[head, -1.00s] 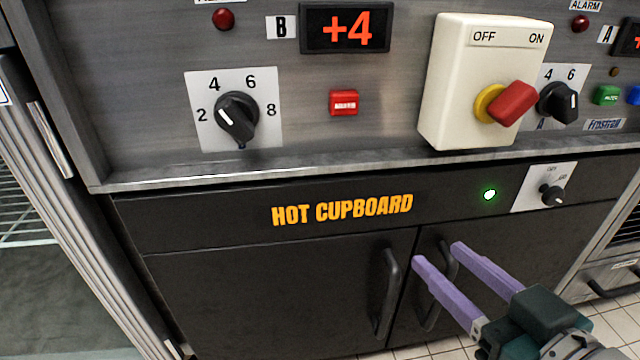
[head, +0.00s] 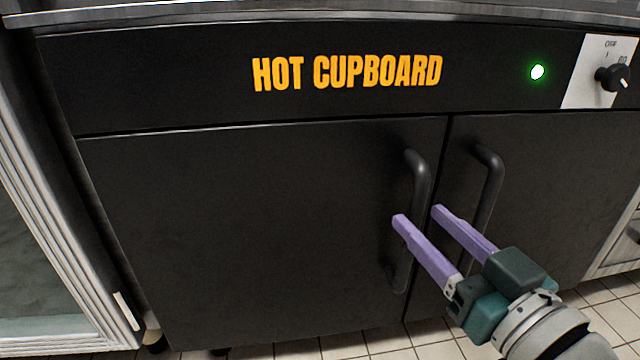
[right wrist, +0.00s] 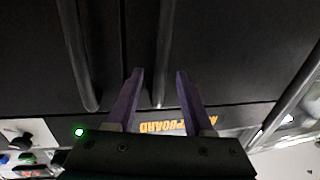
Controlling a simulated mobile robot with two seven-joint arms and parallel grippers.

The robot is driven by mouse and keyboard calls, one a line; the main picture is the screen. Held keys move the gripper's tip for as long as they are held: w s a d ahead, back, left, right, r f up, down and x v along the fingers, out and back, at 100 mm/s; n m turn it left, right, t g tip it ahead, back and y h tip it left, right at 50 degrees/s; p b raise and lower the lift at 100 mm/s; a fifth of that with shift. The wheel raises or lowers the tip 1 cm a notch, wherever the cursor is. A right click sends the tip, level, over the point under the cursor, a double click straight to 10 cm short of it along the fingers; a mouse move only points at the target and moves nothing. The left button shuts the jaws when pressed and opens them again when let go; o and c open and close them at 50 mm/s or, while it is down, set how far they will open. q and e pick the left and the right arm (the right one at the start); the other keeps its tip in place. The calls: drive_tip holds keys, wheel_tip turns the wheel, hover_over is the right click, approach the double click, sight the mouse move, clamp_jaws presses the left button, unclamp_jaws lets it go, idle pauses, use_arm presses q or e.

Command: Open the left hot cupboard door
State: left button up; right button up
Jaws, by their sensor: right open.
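The left hot cupboard door (head: 250,230) is a flat black panel, closed, with a dark vertical bar handle (head: 420,178) near its right edge. My right gripper (head: 418,215) is open, with its two purple fingers on either side of that handle in the head view. The lower part of the handle is partly hidden behind a finger. In the right wrist view, which is upside down, the handle (right wrist: 164,40) also lies between the fingertips (right wrist: 160,72). I cannot tell whether either finger touches it. My left gripper is not in view.
The right door (head: 560,170), also closed, has its own handle (head: 492,185) just right of my fingers. Above are the HOT CUPBOARD label (head: 347,72), a lit green lamp (head: 537,72) and a black knob (head: 612,77). A metal-framed unit (head: 50,250) stands at left. Tiled floor (head: 395,340) shows below.

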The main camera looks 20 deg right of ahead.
sight(419, 218)
drive_tip(key=shift+w+b, duration=0.5)
drive_tip(key=shift+w, duration=1.05)
clamp_jaws()
